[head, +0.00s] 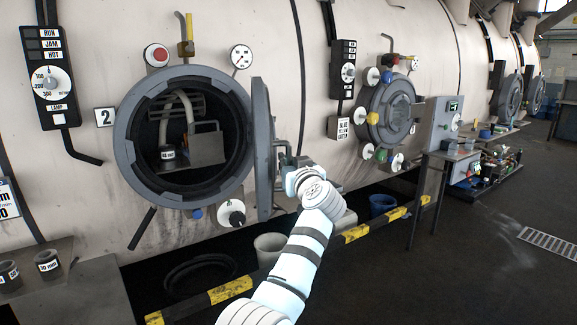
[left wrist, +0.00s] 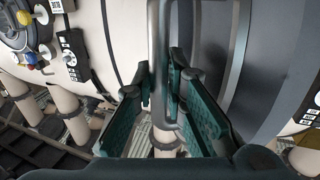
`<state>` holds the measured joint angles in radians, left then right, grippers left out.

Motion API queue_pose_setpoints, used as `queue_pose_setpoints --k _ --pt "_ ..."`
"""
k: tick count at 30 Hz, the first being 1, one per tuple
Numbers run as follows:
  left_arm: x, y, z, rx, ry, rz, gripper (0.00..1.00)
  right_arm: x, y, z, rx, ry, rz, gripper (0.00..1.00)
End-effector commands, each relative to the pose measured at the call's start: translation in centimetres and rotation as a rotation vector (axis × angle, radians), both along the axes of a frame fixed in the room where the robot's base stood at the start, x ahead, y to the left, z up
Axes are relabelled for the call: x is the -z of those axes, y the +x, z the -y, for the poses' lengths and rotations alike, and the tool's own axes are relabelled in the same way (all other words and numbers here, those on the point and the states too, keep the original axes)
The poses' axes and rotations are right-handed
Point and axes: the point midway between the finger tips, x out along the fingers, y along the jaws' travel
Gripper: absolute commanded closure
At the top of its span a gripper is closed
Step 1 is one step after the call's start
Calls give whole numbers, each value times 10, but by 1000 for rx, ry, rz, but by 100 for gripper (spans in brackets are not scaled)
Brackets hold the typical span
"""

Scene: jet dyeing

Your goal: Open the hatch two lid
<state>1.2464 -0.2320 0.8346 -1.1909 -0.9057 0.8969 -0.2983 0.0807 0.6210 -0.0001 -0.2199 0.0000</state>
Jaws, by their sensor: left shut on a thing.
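Hatch two (head: 127,150) is a round grey ring in the pale vessel wall, with a "2" plate (head: 104,117) at its left. Its lid (head: 262,135) is swung out to the right and seen nearly edge-on, so the dark opening is exposed. My left gripper (head: 286,158) is at the outer face of the lid, partly hidden by my wrist. In the left wrist view, the green-padded fingers (left wrist: 168,95) are around a grey bar handle (left wrist: 158,45), and the lid's grey face (left wrist: 265,70) is at the right. My right gripper is not in view.
Inside the opening are a pale hose and a grey box (head: 206,146). A second, closed hatch (head: 392,112) with coloured knobs is farther right. A yellow-black barrier (head: 228,290) runs along the floor below. The dark floor (head: 470,255) at the right is mostly clear.

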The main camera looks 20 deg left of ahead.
Motion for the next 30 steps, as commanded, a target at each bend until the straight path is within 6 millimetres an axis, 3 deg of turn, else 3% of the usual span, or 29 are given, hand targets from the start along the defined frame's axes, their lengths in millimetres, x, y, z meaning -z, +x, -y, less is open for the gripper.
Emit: queue_pose_setpoints --k 1,2,5,16,25,30 --pt "0 0 -1 -1 1 -1 100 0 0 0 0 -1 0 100" --pt "0 0 -1 -1 1 -1 83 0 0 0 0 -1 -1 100" --pt "0 0 -1 0 1 0 67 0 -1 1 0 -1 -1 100" --pt "-1 -3 4 2 1 2 67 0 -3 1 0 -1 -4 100" --pt "0 -49 36 4 -2 1 67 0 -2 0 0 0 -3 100" --pt "0 -62 42 0 0 0 67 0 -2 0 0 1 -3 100"
